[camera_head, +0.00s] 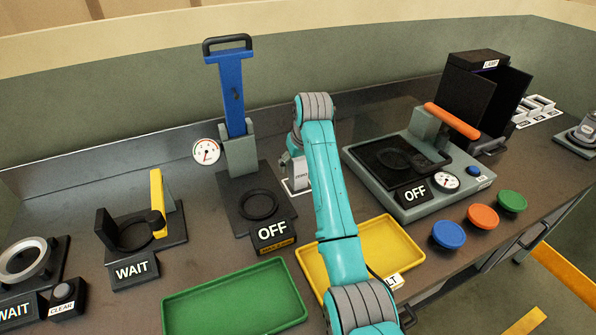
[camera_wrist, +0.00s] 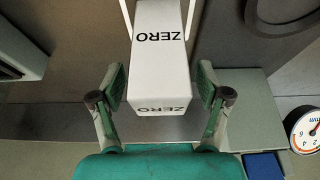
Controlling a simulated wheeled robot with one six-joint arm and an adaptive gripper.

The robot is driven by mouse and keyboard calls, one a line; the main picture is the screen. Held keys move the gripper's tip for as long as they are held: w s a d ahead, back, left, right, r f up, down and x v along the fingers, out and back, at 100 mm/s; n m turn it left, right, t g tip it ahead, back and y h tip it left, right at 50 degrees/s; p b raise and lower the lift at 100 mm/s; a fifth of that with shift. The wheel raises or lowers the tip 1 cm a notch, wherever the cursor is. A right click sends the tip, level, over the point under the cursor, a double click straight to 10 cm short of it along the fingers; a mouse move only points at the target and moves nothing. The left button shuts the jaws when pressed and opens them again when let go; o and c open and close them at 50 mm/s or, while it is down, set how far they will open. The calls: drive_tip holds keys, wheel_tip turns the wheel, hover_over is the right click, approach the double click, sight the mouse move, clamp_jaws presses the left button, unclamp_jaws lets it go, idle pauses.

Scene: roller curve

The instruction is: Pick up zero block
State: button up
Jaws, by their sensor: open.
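The zero block (camera_wrist: 162,50) is white with ZERO in black on two faces and fills the upper middle of the wrist view. My gripper (camera_wrist: 160,84) is open, with one green-padded finger on each side of the block's near end. Gaps show between the pads and the block, so neither finger visibly touches it. In the head view the block (camera_head: 299,174) shows only in part, beside my teal arm, by a white outline on the bench. My arm hides most of the gripper there.
A yellow tray (camera_head: 394,233) and a green tray (camera_head: 191,300) lie in front. Left of the block stands a blue-handled press (camera_head: 231,92) with an OFF sign. A grey device with an orange handle (camera_head: 452,121) stands right. Blue, orange and green buttons (camera_head: 483,216) line the front right.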

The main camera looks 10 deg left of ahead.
drive_tip(key=shift+f, duration=0.1)
drive_tip(key=shift+c, duration=0.2)
clamp_jaws()
drive_tip(key=shift+w, duration=0.1)
